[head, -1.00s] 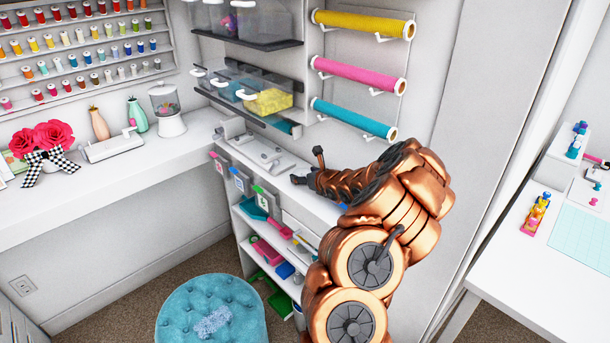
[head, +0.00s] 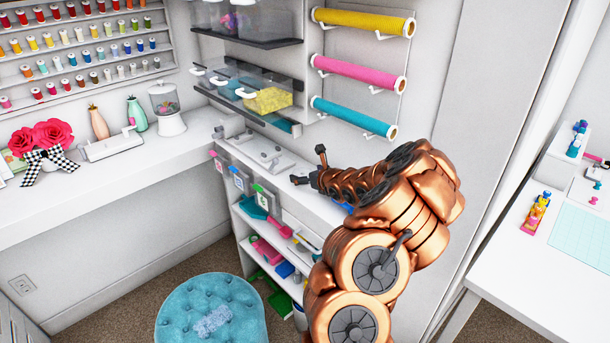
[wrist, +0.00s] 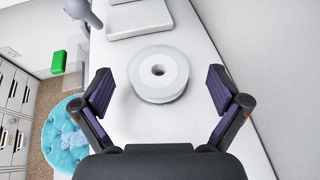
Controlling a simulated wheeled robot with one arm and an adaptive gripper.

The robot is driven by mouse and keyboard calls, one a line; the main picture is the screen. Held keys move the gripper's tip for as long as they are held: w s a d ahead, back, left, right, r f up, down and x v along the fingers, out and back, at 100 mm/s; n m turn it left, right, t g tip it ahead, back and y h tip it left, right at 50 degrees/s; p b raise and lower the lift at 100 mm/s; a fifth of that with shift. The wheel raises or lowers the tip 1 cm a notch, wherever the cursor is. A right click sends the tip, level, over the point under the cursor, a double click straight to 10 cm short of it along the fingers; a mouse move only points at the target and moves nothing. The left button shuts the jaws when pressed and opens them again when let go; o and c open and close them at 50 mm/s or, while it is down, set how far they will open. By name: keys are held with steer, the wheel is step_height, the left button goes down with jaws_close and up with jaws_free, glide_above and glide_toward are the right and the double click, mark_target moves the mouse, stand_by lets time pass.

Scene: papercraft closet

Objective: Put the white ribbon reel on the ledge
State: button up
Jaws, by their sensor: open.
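The white ribbon reel (wrist: 158,75), a round disc with a dark centre hole, lies flat on a white surface (wrist: 208,138) in the wrist view. My gripper (wrist: 160,88) is open, one finger on each side of the reel, with visible gaps. In the head view my gripper (head: 310,167) is over the white top (head: 322,205) of the narrow shelf unit along the wall. I cannot make out the reel there. Which surface is the ledge is not clear from the frames.
A white flat device (head: 265,155) lies on the same top, beyond my gripper. Ribbon rolls (head: 355,117) hang on the wall above. Shelves with coloured items (head: 268,250) are below. A blue tufted stool (head: 212,315) stands on the floor. A white table (head: 520,275) is at right.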

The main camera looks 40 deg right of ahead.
steer(key=shift+b+v, duration=1.2)
steer(key=shift+v, duration=4.15)
